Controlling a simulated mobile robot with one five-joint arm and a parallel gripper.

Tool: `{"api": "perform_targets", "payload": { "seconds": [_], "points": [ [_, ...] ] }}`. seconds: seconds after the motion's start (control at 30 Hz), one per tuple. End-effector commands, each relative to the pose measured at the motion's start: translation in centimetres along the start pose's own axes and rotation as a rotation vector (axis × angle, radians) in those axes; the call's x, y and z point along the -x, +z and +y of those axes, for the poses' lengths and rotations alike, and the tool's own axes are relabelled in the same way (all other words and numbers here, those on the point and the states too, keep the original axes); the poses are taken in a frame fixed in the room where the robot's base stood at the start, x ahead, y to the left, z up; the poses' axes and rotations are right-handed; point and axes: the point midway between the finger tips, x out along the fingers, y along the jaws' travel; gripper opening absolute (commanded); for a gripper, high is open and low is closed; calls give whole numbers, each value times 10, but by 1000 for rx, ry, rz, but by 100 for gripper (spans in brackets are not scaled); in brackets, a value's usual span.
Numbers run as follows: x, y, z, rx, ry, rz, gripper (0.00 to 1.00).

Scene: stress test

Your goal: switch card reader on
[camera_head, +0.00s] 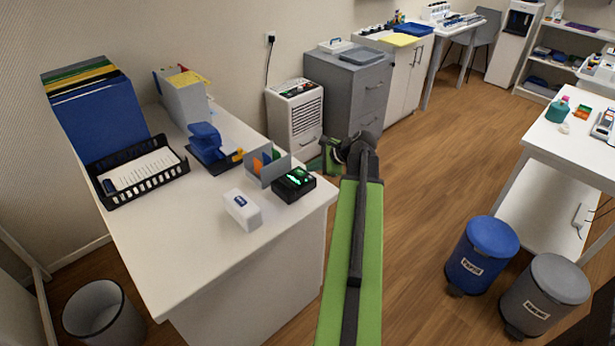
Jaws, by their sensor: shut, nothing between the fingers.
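A small black box with a glowing green display (293,184) sits near the right front corner of the white desk (190,270); it may be the card reader, but I cannot read any label. A grey device with a dark face (604,124) at the right edge, on another white table, also resembles a reader, and is partly cut off. My gripper (323,160) is beyond the desk's right corner, behind and right of the black box and apart from it. It is shut and empty, partly hidden by my arm's wrist.
A white box with a blue label (242,209), a card holder (267,165), a blue stapler-like item (206,140) and a black paper tray (137,177) share the desk. A white heater-like unit (294,117) stands behind. Blue (482,255) and grey (545,293) bins stand right. Floor between is clear.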

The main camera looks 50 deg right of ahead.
Motion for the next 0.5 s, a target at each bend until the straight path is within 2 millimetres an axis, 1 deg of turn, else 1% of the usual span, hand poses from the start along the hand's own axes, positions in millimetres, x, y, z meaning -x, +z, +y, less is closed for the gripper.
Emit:
{"api": "perform_targets", "payload": {
  "seconds": [0.03, 0.3, 0.4, 0.5],
  "points": [
    [9, 6, -6, 0, 0, 0, 0],
    [31, 23, -23, 0, 0, 0, 0],
    [37, 27, -27, 0, 0, 0, 0],
    [37, 27, -27, 0, 0, 0, 0]
  ]
}}
